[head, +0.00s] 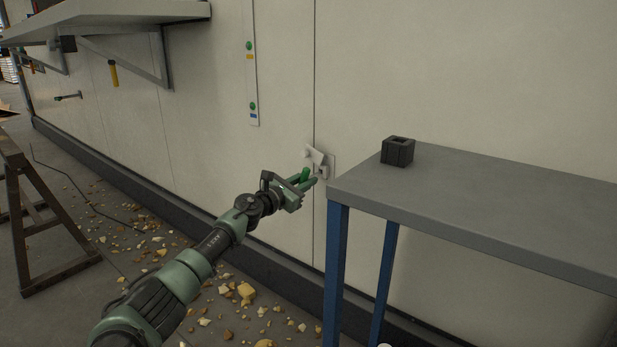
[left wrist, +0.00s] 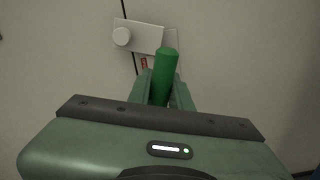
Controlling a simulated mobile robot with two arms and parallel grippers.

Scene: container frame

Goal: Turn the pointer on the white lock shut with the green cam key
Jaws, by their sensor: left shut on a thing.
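The white lock (head: 318,158) is on the cream wall panel, at the seam just left of the grey table. In the left wrist view its pointer plate (left wrist: 145,37) lies slightly tilted, with a round knob at its left end. A bit of red shows below the plate. My left gripper (head: 306,181) is shut on the green cam key (left wrist: 164,78), which sticks up between the fingers. The key is just below and in front of the lock; I cannot tell whether its far end touches it. My right gripper is in neither view.
A grey table (head: 480,195) with blue legs stands close to the right of the lock, with a black hollow block (head: 397,151) on it. A shelf (head: 110,17) juts out at upper left. Yellowish rubble (head: 245,290) litters the floor. A brown trestle (head: 40,220) stands left.

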